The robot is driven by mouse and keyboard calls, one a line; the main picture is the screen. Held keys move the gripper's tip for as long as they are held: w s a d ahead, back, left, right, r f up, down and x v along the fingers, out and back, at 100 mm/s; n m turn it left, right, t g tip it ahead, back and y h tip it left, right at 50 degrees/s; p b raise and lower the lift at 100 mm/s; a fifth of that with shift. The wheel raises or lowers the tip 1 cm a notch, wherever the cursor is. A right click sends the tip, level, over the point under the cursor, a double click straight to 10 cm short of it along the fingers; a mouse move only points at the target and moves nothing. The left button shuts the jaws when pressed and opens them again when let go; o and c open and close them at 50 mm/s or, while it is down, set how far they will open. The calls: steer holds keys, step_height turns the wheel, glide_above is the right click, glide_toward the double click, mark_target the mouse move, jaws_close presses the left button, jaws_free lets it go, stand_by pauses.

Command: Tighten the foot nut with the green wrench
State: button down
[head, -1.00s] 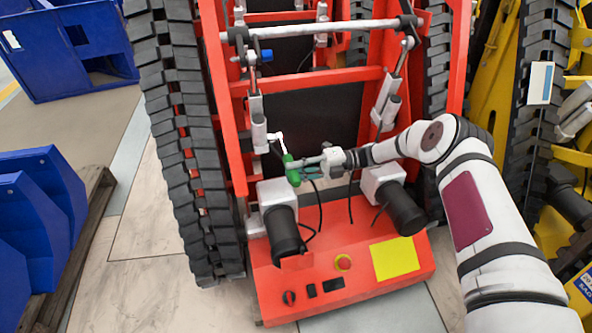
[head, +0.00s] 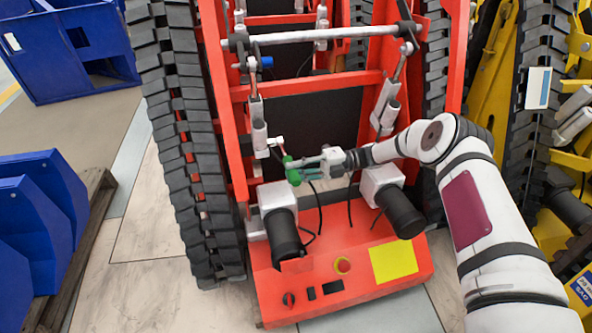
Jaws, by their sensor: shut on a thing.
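The green wrench (head: 292,172) is held in my gripper (head: 302,168), which is shut on it. The wrench's pale metal head (head: 275,141) points up and left, beside the lower end of the left grey cylinder (head: 259,135) on the red tracked carrier (head: 345,276). The foot nut is too small to make out, so I cannot tell whether the wrench head is seated on it. My arm reaches in from the right, above the carrier's two black motors.
The black motors (head: 283,230) and (head: 405,212) with loose cables stand just below my gripper. A black track (head: 190,150) runs along the left. A yellow carrier (head: 490,80) is close on the right. Blue parts (head: 35,200) sit on a pallet at left.

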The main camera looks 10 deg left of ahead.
steer(key=shift+r, duration=0.15)
steer(key=shift+w+r+m+p, duration=0.15)
steer(key=shift+r+m+p, duration=0.45)
steer(key=shift+r, duration=0.1)
steer(key=shift+w+a+r+m+p, duration=0.15)
steer(key=shift+r+m+p, duration=0.25)
steer(key=shift+r+m, duration=0.3)
steer(key=shift+w+r, duration=0.2)
steer(key=shift+r, duration=0.4)
steer(key=shift+a+r+m+p, duration=0.1)
steer(key=shift+r+m+p, duration=0.1)
steer(key=shift+m+p, duration=0.15)
steer(key=shift+w+a+r+m, duration=0.1)
steer(key=shift+w+r+m, duration=0.25)
steer(key=shift+r+m, duration=0.35)
